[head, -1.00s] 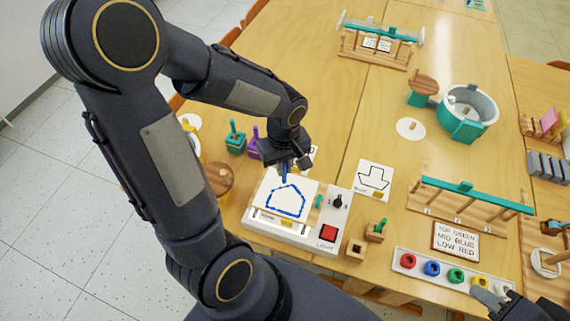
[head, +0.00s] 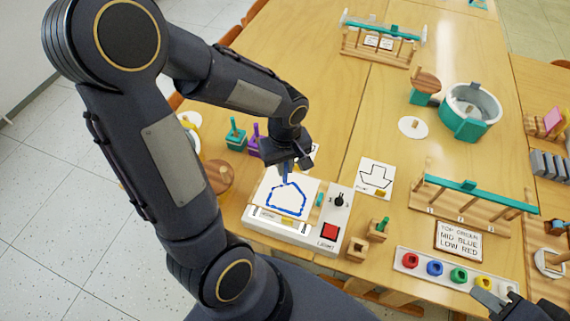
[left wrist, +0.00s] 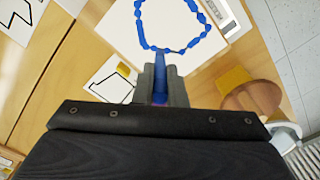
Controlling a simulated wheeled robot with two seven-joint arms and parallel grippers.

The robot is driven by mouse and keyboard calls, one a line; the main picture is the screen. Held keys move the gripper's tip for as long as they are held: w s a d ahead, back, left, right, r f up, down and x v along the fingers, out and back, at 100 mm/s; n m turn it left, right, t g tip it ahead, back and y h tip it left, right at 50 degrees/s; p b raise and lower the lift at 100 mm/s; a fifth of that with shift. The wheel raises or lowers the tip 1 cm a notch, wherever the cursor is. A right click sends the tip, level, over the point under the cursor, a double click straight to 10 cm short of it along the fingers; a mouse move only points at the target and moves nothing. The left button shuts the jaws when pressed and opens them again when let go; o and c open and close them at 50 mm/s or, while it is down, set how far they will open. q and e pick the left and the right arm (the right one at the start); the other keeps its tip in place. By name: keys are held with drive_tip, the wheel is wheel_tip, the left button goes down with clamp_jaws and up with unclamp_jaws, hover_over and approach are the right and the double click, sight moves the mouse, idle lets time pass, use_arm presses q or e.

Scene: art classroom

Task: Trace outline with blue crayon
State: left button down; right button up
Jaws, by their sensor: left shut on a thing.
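My left gripper (head: 286,165) is shut on a blue crayon (head: 285,176), which points down at the white sheet (head: 268,184). The crayon also shows between the fingers in the left wrist view (left wrist: 160,75). Its tip is at the top edge of a blue outline (head: 272,198), touching or very close to it. The outline is a many-sided closed-looking shape in thick, uneven blue strokes; in the left wrist view a thin dark line shows between strokes near the crayon. The sheet lies on a white device. My right gripper (head: 492,302) is at the lower right; its fingers are too cut off to judge.
The device has a black knob (head: 339,200) and a red button (head: 330,231). A card with a black arrow outline (head: 375,177) lies to its right. A tray of coloured pieces (head: 494,283) is near my right gripper. Green (head: 236,139) and purple holders stand behind the sheet.

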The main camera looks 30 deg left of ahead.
use_arm(q)
drive_tip(key=shift+f+b, duration=0.85)
drive_tip(key=shift+f, duration=0.15)
drive_tip(key=shift+r, duration=0.1)
idle(0.4)
drive_tip(key=shift+r+p, duration=1.5)
drive_tip(key=shift+r, duration=0.55)
drive_tip(key=shift+f, duration=0.1)
drive_tip(key=shift+s+a+f+b, duration=0.55)
drive_tip(key=shift+s+a, duration=0.15)
drive_tip(key=shift+s, duration=0.15)
